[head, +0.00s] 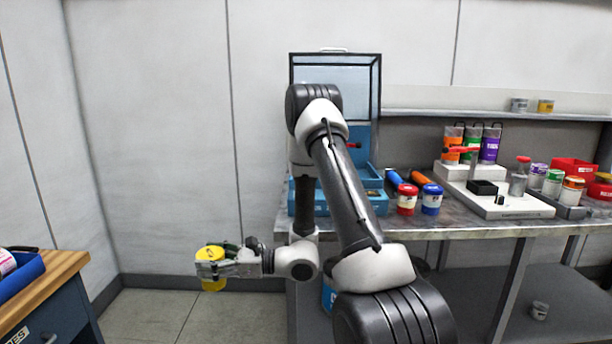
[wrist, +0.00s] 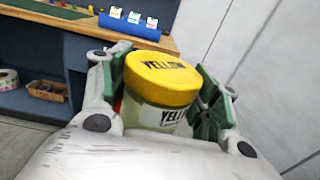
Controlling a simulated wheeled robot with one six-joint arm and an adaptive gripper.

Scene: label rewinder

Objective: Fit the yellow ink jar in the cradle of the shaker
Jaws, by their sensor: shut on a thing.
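The yellow ink jar (wrist: 160,85) has a yellow lid marked YELLOW and a label on its side. My gripper (head: 212,264) is shut on the jar, which also shows in the head view (head: 211,254). It holds the jar in the air, left of the long workbench, above the floor. In the wrist view the green finger pads sit on both sides of the jar. A blue machine with a raised clear lid (head: 365,110) stands on the workbench, partly hidden behind my arm. I cannot make out a cradle in it.
A grey stand (head: 500,200) and more jars are further right. A wooden-topped cabinet (head: 45,290) with a blue bin (head: 20,275) is at the left. Floor between is clear.

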